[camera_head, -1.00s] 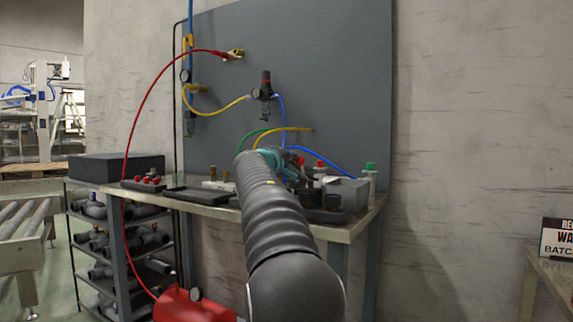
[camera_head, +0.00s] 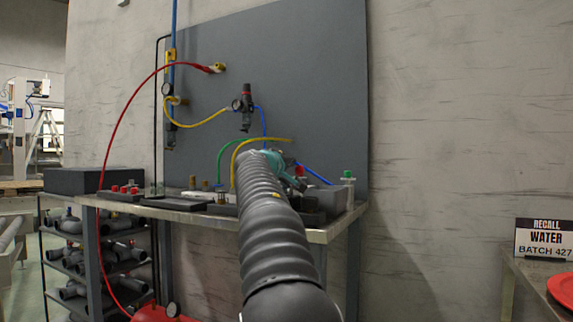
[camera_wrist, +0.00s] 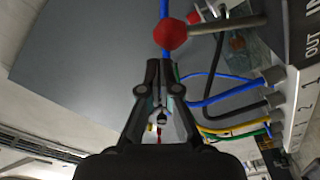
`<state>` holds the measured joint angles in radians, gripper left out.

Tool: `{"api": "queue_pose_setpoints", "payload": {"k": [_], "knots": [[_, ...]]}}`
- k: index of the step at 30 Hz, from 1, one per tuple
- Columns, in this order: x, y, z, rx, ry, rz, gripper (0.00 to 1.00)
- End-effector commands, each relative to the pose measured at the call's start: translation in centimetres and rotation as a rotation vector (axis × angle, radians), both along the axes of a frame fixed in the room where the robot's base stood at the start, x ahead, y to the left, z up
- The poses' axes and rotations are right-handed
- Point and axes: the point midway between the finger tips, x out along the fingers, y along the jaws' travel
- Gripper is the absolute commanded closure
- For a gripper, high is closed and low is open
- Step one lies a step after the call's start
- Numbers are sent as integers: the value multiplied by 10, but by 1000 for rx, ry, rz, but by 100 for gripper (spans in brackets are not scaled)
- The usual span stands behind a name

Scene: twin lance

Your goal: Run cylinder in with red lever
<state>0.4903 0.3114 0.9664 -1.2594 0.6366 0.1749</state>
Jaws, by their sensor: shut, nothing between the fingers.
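A red knob (camera_wrist: 171,33) on a grey rod shows just beyond my fingertips in the wrist view. In the head view my arm hides most of this spot, and a small red patch (camera_head: 299,170) shows beside the arm's end. I cannot make out the cylinder clearly in either view.
Blue (camera_wrist: 222,92), black, yellow and green hoses plug into the valve block near my fingers. The workbench (camera_head: 318,236) stands against a grey panel (camera_head: 310,80). A red hose (camera_head: 113,150) arcs on the left.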

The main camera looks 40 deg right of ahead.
Motion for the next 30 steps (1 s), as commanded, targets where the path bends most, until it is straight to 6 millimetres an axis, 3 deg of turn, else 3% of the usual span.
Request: {"api": "queue_pose_setpoints", "payload": {"k": [14,19,27,30], "knots": [[0,0,0,0,0,0,100],[1,3,8,0,-1,1,100],[5,19,43,1,-1,1,100],[-3,34,31,0,-1,2,100]]}}
